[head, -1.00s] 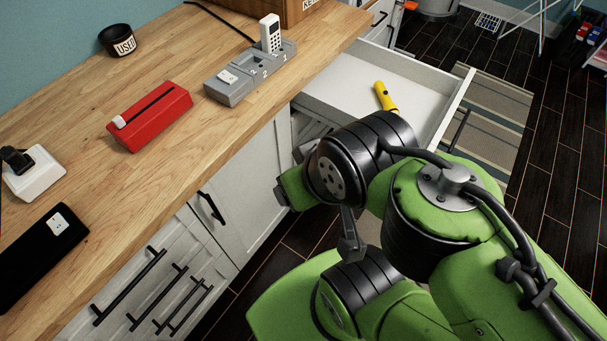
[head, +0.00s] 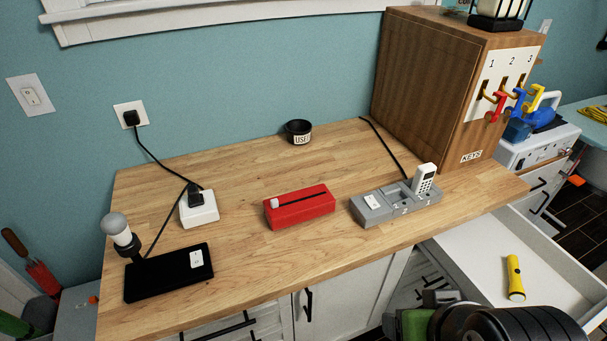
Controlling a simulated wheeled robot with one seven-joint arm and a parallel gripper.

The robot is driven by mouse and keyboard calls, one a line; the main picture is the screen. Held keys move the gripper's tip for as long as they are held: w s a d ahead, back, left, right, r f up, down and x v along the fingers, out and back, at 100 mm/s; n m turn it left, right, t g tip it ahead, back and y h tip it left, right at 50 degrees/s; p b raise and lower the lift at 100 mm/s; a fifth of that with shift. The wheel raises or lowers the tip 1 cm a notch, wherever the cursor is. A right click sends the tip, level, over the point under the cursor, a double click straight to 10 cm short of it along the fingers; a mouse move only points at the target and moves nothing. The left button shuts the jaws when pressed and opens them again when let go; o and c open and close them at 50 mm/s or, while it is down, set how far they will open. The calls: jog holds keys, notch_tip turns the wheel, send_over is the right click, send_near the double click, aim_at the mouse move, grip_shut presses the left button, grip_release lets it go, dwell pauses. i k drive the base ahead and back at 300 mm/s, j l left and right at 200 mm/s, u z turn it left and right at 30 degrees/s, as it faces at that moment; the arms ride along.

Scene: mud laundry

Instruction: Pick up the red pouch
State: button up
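The red pouch (head: 303,212) lies on the wooden counter (head: 245,245), near the middle of the head view. It is a long, box-like shape with a dark slit along its top and a small white tab at the left end. Nothing touches it. The end of my arm, with my gripper (head: 436,297), shows only partly at the bottom edge, right of the pouch and in front of the counter. It is well apart from the pouch. Its fingers are too hidden to tell open from shut.
A grey dock (head: 385,209) holding a white handset (head: 424,178) stands right of the pouch. A white plug block (head: 199,212), black pad (head: 150,282) and lamp (head: 120,230) stand left. A black cup (head: 298,131) is behind. An open drawer (head: 470,245) holds a yellow flashlight (head: 514,275).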

aim_at(296, 207)
jog(key=j+u, duration=0.25)
jog(key=u, duration=0.2)
jog(key=j+u, duration=0.2)
jog(key=u, duration=0.25)
jog(key=i+j+u, duration=0.15)
jog(key=u, duration=0.3)
jog(key=i+j+u, duration=0.1)
jog(key=u, duration=0.35)
jog(key=j, duration=0.1)
